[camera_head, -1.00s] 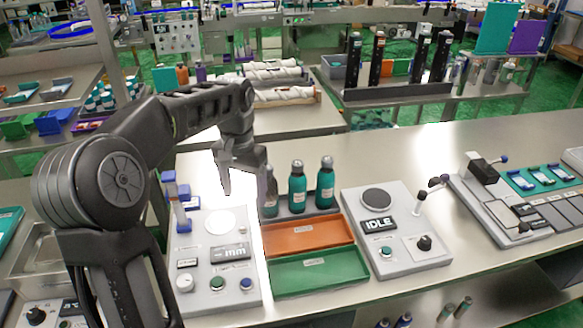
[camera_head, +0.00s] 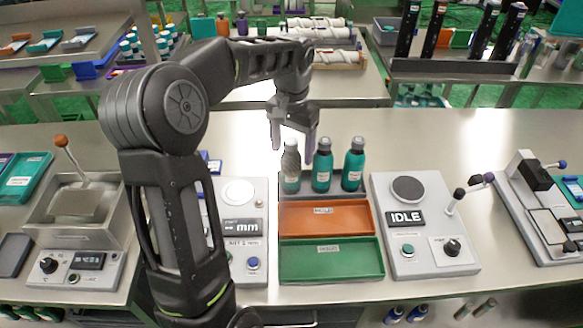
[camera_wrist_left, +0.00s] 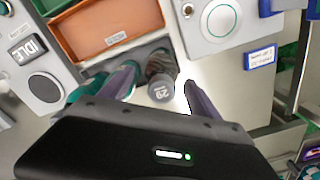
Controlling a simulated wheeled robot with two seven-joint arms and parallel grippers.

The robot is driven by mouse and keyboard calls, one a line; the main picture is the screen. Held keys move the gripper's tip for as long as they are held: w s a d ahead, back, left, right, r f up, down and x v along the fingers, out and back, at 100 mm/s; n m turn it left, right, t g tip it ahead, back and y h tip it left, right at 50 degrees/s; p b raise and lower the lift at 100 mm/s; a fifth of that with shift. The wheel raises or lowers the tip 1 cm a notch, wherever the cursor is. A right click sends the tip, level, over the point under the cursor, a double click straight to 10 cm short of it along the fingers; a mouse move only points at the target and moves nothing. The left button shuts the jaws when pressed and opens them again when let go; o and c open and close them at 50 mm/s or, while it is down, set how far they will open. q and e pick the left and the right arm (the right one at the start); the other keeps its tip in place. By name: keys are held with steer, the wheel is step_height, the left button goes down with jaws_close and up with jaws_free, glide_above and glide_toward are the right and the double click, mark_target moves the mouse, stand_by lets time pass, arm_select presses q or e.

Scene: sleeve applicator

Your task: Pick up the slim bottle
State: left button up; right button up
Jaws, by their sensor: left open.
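Three capped bottles stand upright in a row in a dark rack (camera_head: 307,190). The leftmost, a slim bottle (camera_head: 291,172), has a grey cap and a textured, greyish upper part; the middle bottle (camera_head: 322,172) and right bottle (camera_head: 354,170) are teal. My left gripper (camera_head: 293,152) is open and points down at the slim bottle's top. In the left wrist view, the slim bottle's numbered cap (camera_wrist_left: 162,88) shows between the two spread fingers (camera_wrist_left: 160,78); I cannot tell whether either finger touches it. My right gripper is not in view.
An orange tray (camera_head: 300,216) and a green tray (camera_head: 310,262) lie in front of the rack. A panel with an IDLE display (camera_head: 405,218) stands at right, and a panel with an mm display (camera_head: 240,227) at left. The bench behind the bottles is clear.

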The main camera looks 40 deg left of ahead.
mark_target(291, 163)
arm_select(q)
steer(key=shift+f, duration=0.2)
step_height(291, 163, down, 5)
steer(key=shift+s+p, duration=0.15)
steer(key=shift+p, duration=0.65)
steer(key=shift+c, duration=0.4)
jaws_close()
stand_by(0.4)
